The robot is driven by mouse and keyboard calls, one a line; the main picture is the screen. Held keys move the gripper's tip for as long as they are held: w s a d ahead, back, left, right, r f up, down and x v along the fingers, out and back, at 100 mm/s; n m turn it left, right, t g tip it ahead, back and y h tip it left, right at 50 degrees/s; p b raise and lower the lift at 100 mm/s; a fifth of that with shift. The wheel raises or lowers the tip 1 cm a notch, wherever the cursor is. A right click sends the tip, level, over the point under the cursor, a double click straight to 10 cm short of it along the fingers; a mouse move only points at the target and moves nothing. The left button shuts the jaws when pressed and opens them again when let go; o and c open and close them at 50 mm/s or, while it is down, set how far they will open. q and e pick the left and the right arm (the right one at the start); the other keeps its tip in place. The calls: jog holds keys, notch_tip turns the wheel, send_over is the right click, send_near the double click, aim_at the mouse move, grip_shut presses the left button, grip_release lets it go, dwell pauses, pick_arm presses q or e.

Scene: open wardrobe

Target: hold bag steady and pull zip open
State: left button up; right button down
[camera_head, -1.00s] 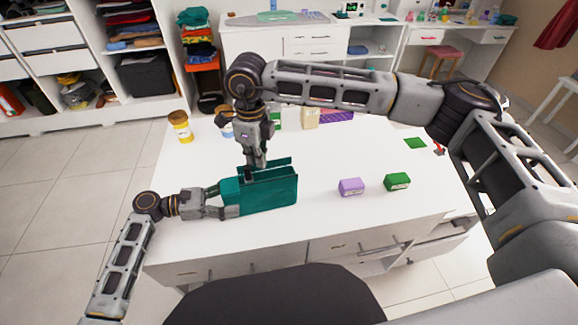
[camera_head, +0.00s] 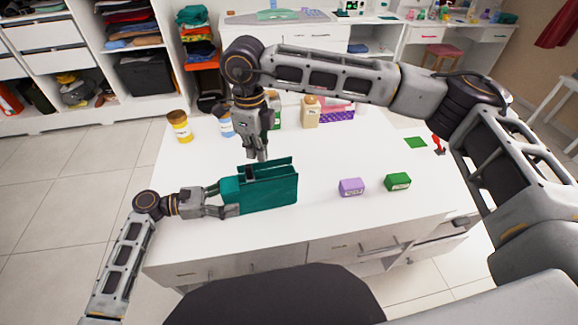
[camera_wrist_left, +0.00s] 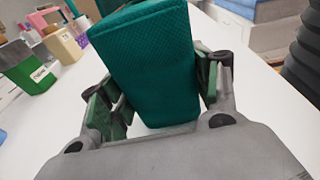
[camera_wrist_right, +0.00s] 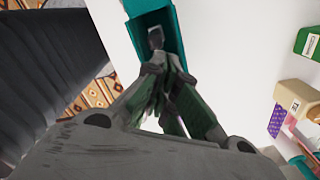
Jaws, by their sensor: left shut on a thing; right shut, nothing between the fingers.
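The teal bag (camera_head: 270,194) stands upright near the front left of the white table. Its top shows a gap between two raised edges, with a dark zip pull (camera_head: 250,172) at its left end. My left gripper (camera_head: 230,200) is shut on the bag's left end; the left wrist view shows the bag (camera_wrist_left: 150,65) between its fingers. My right gripper (camera_head: 261,157) is shut and empty just above and behind the bag's top. In the right wrist view its fingertips (camera_wrist_right: 156,66) are close to the grey zip pull (camera_wrist_right: 156,38); contact is unclear.
A purple box (camera_head: 351,187) and a green box (camera_head: 398,182) lie right of the bag. A yellow jar (camera_head: 180,127), a beige bottle (camera_head: 310,113) and other containers stand along the back. The table's front middle is clear.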

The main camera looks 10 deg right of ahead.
aim_at(248, 166)
jog(key=shift+r, duration=1.6)
jog(key=c, duration=1.7)
grip_release()
jog(key=shift+a, duration=0.2)
jog(key=shift+a+r+n, duration=0.4)
jog(key=shift+r+n, duration=0.15)
jog(key=shift+n, duration=0.6)
jog(key=shift+a+r+n, duration=0.4)
jog(key=shift+r+n, duration=0.2)
jog(key=shift+n, duration=0.5)
jog(key=shift+a+r+n, duration=0.4)
jog(key=shift+r+n, duration=0.15)
jog(key=shift+n, duration=0.6)
jog(key=shift+f, duration=0.1)
